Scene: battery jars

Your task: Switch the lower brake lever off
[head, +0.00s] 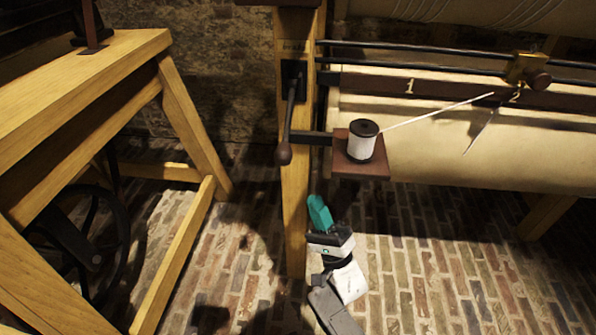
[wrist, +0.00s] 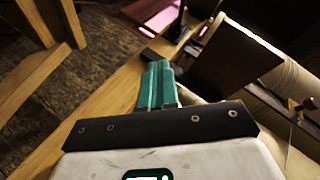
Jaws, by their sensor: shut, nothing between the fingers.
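The brake lever (head: 289,118) is a dark rod with a round brown knob. It hangs down from a black plate on the wooden post (head: 292,210), under a small label that seems to read "BRAKE". Only this one brake lever shows in the head view. My gripper (head: 317,200) has teal fingers, shut together and empty. It is below and right of the knob, apart from it, in front of the post and under the small shelf. In the wrist view the shut fingers (wrist: 156,85) point up the picture along the pale wood; I cannot clearly make out the lever there.
A brown shelf (head: 347,168) with a spool of white thread (head: 361,143) juts out right of the lever, close above my gripper. A large cloth roller (head: 460,140) lies behind it. A wooden frame (head: 90,70) stands at left. The brick floor between is open.

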